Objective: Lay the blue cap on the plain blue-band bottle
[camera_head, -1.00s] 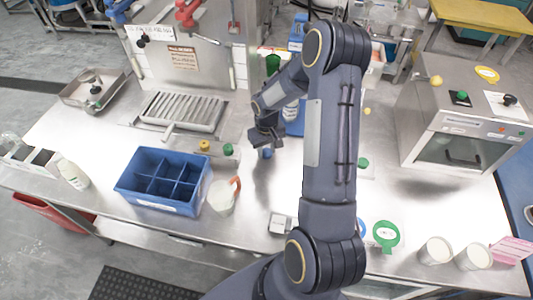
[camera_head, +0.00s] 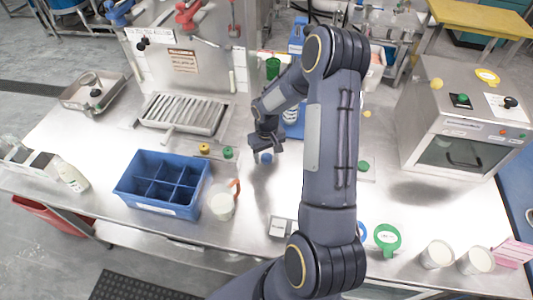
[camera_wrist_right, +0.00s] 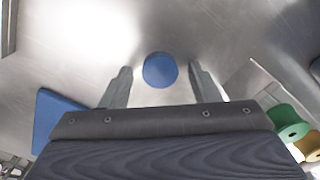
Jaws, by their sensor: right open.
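The small round blue cap (camera_head: 266,158) lies on the steel bench near the middle. In the right wrist view the cap (camera_wrist_right: 160,70) shows between my two spread fingers, with a gap on each side. My right gripper (camera_head: 268,146) is open, pointing down over the cap; its height above the cap is hard to judge. I cannot make out the plain blue-band bottle; a white bottle (camera_head: 72,177) stands at the bench's left end, its band too small to read. My left gripper is not in view.
A blue divided crate (camera_head: 125,190) and a jug (camera_head: 221,203) stand left of the cap. A blue labelled object (camera_head: 293,117) is partly behind my right arm. White cups (camera_head: 437,254) stand at right.

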